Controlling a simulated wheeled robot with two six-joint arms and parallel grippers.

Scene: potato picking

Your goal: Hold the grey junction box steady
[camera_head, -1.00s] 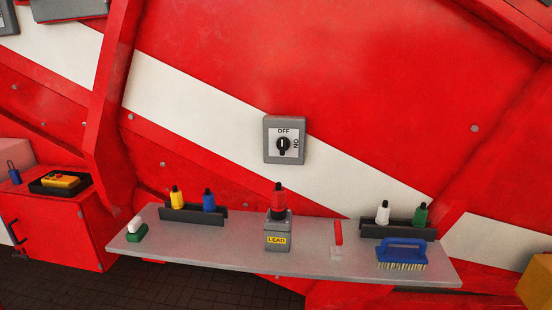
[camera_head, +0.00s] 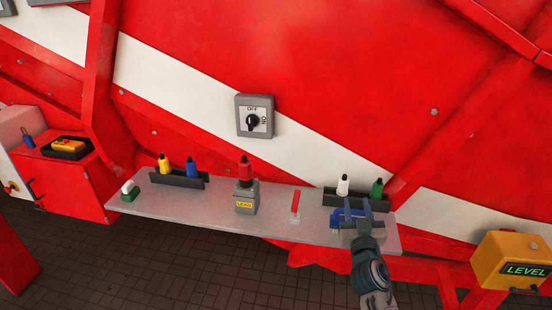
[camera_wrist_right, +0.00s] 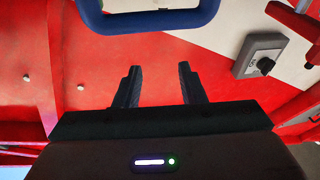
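A small grey box marked LEAD (camera_head: 245,204) stands upright on the grey shelf (camera_head: 220,210), with a red plug-like piece (camera_head: 245,168) on top of it. My right gripper (camera_head: 368,206) is at the shelf's right end, in front of the blue brush (camera_head: 340,218), well to the right of the grey box. In the right wrist view my right gripper (camera_wrist_right: 160,68) has its fingers apart with nothing between them. The brush's blue handle (camera_wrist_right: 150,22) is just beyond the fingertips. My left gripper is not in view.
A grey OFF/ON switch (camera_head: 254,117) is on the red wall above. Black racks hold yellow (camera_head: 164,163), blue (camera_head: 192,168), white (camera_head: 343,186) and green (camera_head: 376,189) pieces. A red strip (camera_head: 295,202) lies between box and brush. A yellow LEVEL box (camera_head: 512,263) is at right.

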